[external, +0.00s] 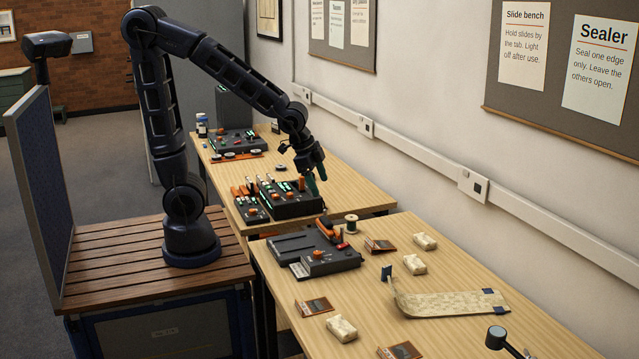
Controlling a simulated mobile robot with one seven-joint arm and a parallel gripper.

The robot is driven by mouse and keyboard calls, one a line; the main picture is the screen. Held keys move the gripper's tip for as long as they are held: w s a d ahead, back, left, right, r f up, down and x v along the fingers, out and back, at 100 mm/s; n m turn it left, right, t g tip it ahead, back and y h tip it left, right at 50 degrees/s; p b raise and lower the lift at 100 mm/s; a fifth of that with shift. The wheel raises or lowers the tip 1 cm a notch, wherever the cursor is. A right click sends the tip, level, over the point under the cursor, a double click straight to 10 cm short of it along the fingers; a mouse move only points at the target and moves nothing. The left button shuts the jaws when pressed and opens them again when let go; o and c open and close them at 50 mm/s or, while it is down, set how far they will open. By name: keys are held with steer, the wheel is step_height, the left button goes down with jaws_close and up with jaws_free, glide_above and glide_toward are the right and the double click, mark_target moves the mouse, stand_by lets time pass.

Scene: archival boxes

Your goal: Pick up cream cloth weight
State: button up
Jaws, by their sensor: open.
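Three cream cloth weights lie on the near wooden table. One (424,241) is toward the wall, a second (413,262) is just in front of it, and a third (341,328) is near the table's front left. My gripper (317,181) is open and points down over the right end of the control box on the farther table. It is well away from all three weights, to their upper left. Nothing shows between its fingers, though they are small in this view.
A dark sealer-like device (315,256) with an orange handle stands on the near table (465,263). A thread spool (351,223), small orange-edged cards (314,306) and a long cream strip (450,303) lie around the weights. The control box (290,203) sits below my gripper.

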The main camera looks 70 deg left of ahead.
steer(key=d+f+m+g+h, duration=0.1)
steer(key=d+f+m, duration=0.1)
steer(key=d+f, duration=0.35)
steer(key=d+f+m+h, duration=0.1)
steer(key=d+f+m, duration=0.15)
steer(key=d, duration=0.55)
steer(key=m+g+h, duration=0.1)
steer(key=m+g, duration=0.1)
steer(key=m, duration=0.1)
glide_toward(341, 324)
steer(key=shift+h, duration=0.3)
steer(key=shift+x, duration=4.45)
steer(key=shift+a+f, duration=0.15)
steer(key=shift+f, duration=0.15)
steer(key=c, duration=1.3)
